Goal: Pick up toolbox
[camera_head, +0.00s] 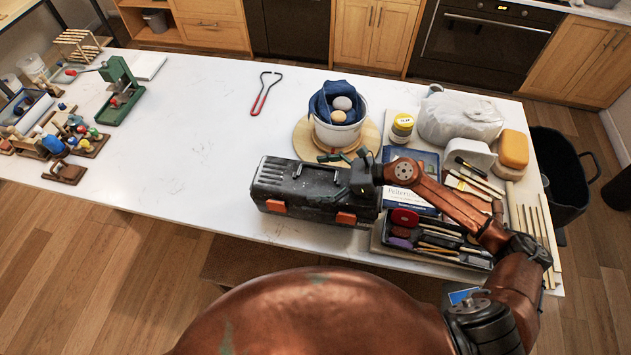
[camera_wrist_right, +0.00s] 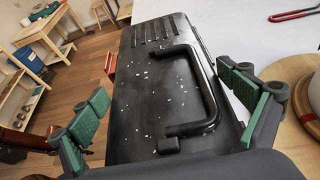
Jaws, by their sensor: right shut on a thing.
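The toolbox (camera_head: 290,183) is black and speckled, with orange latches on its front side. It is at the front edge of the white table, and I cannot tell whether its base touches the top. My right gripper (camera_head: 341,177) is at the toolbox's right end. In the right wrist view, the green-padded fingers of the gripper (camera_wrist_right: 168,95) are on either side of the toolbox lid (camera_wrist_right: 150,95), shut on the box across its width. The black handle (camera_wrist_right: 208,95) lies between them and is not gripped. My left gripper is not in view.
A white pot (camera_head: 340,133) with a blue cloth stands on a round wooden board (camera_head: 303,145) just behind the toolbox. A black tool tray (camera_head: 390,241) and books (camera_head: 421,171) are close on the right.

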